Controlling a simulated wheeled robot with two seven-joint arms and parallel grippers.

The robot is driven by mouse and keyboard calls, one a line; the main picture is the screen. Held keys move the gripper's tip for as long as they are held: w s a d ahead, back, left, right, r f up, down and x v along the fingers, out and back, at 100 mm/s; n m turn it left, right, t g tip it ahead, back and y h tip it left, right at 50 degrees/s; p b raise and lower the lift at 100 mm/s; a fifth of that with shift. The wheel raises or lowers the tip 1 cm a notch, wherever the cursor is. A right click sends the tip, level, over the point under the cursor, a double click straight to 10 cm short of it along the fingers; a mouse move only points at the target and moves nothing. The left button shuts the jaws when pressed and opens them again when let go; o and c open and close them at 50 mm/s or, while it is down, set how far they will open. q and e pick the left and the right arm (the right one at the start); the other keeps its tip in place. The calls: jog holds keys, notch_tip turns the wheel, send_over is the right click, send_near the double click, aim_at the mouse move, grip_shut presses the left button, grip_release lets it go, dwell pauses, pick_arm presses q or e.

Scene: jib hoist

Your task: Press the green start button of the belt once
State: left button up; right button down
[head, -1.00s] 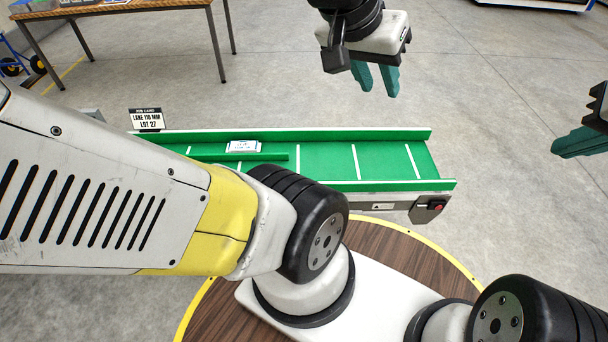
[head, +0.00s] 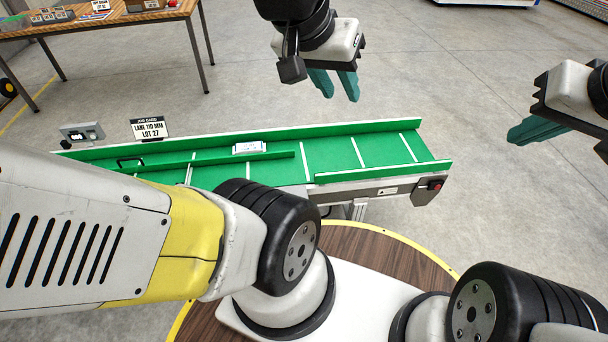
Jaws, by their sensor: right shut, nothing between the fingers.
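The belt (head: 335,152) is a green conveyor running left to right in front of me. At its far left end a small grey control box (head: 82,132) shows dark and pale round parts; I cannot make out a green button on it. At the right end a dark box with a red button (head: 434,184) sits on the belt's side. My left gripper (head: 335,90) is beyond the belt, fingers pointing down and apart, with nothing between them. My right gripper (head: 512,138) is right of the belt, fingers shut and empty, pointing left.
A white labelled item (head: 249,148) lies on the belt beside a green guide. A job card sign (head: 149,128) stands behind the belt. A wooden table (head: 100,18) with items is at the back left. My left arm hides part of the belt's near left side. Open floor lies beyond the belt.

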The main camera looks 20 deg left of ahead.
jog(key=w+a+f+n, duration=0.4)
jog(key=w+a+n, duration=0.15)
jog(key=w, duration=0.45)
jog(key=w+a+f+n, duration=0.45)
jog(key=w+a, duration=0.25)
jog(key=w, duration=0.4)
jog(key=w+a+f+n+y, duration=0.2)
jog(key=w+a+f+n, duration=0.15)
jog(key=a+f, duration=0.35)
jog(key=w+a+f+n+g+y, duration=0.15)
jog(key=a+f+n, duration=0.25)
jog(key=a+f, duration=0.8)
jog(key=s+a+f+n+g+y, duration=0.1)
jog(key=s+a+f, duration=0.3)
jog(key=f, duration=0.5)
jog(key=s+a+f+n+g+y, duration=0.1)
jog(key=s+a+f+n, duration=0.3)
jog(key=a+f, duration=0.4)
jog(key=shift+s+a+f+y, duration=0.2)
jog(key=shift+a+f+y, duration=0.2)
jog(key=shift+f+y, duration=0.15)
jog(key=shift+n, duration=0.25)
jog(key=shift+f, duration=4.4)
